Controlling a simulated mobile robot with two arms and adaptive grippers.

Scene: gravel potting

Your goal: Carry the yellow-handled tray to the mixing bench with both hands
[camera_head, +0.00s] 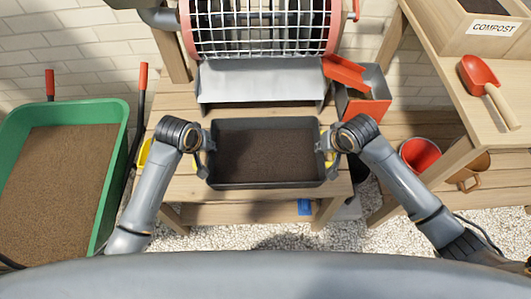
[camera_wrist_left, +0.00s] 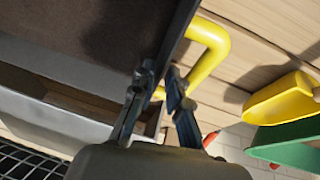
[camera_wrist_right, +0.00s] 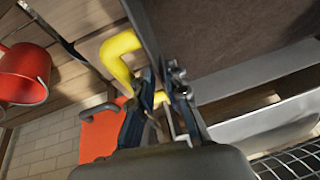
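The dark grey tray (camera_head: 216,128) holds a flat layer of brown soil (camera_head: 265,155) and looks level over the wooden bench in the head view. Whether it touches the slats I cannot tell. My left gripper (camera_head: 203,160) is at its left end; the left wrist view shows the fingers closed around the yellow handle (camera_wrist_left: 215,45). My right gripper (camera_head: 328,157) is at its right end, with its fingers closed around the other yellow handle (camera_wrist_right: 118,50) in the right wrist view. Both handles are partly hidden by my fingers.
A mesh drum (camera_head: 262,30) with a metal chute (camera_head: 262,82) stands behind the tray. A green soil tub (camera_head: 115,115) is at left. Gravel lies in front.

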